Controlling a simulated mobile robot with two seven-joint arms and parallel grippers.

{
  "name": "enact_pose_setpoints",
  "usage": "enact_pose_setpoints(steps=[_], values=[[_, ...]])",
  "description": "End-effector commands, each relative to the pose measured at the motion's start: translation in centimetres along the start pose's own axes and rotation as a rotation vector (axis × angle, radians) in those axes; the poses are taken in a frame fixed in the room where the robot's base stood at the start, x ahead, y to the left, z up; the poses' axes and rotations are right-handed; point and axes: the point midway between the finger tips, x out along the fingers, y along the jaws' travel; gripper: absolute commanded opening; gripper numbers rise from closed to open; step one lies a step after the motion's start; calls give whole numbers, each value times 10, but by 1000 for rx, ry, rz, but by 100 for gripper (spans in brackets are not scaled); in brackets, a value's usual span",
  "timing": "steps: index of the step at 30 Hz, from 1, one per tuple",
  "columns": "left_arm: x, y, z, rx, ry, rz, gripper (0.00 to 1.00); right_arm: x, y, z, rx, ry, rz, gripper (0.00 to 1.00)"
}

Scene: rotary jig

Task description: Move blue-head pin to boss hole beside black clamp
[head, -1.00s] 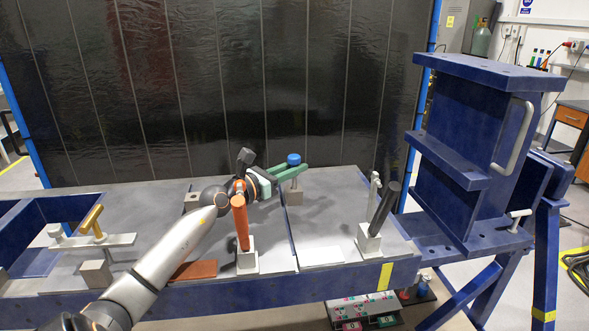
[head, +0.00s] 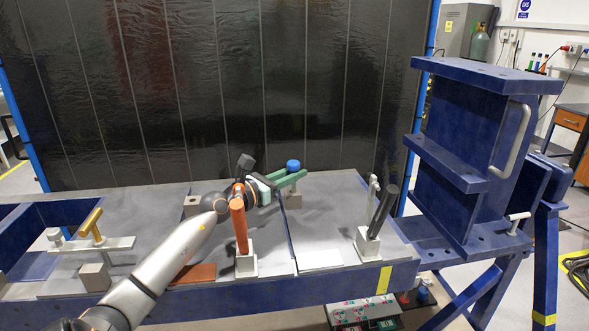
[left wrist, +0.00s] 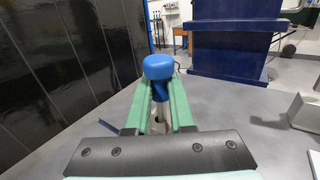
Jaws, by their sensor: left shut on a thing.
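The blue-head pin (head: 293,164) is upright at the back of the bench, and its blue head also shows large in the left wrist view (left wrist: 158,68). My left gripper (head: 297,177) is shut on the pin just below the head, with green fingers on both sides of it. A grey-brown boss block (head: 293,201) stands under the pin; I cannot tell whether the shaft is in its hole. The black clamp (head: 383,208) stands to the right on a light base, its handle tilted. No boss hole beside it can be made out. My right gripper is out of view.
An orange-handled clamp (head: 239,225) stands close in front of my left arm. A yellow-handled clamp (head: 92,222) is at the left. A tall blue fixture (head: 464,150) rises at the right. The grey plate between pin and black clamp is mostly clear.

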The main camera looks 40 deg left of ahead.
Motion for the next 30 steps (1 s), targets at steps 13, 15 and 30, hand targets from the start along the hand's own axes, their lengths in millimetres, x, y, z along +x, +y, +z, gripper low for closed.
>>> enact_pose_setpoints(steps=[13, 15, 30], values=[[0, -4, -6, -16, 22, -10, 0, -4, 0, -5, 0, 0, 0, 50], [0, -4, -5, -15, 21, -10, 0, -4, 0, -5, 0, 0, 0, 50], [1, 0, -1, -24, 29, -30, 0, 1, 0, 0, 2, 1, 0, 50]])
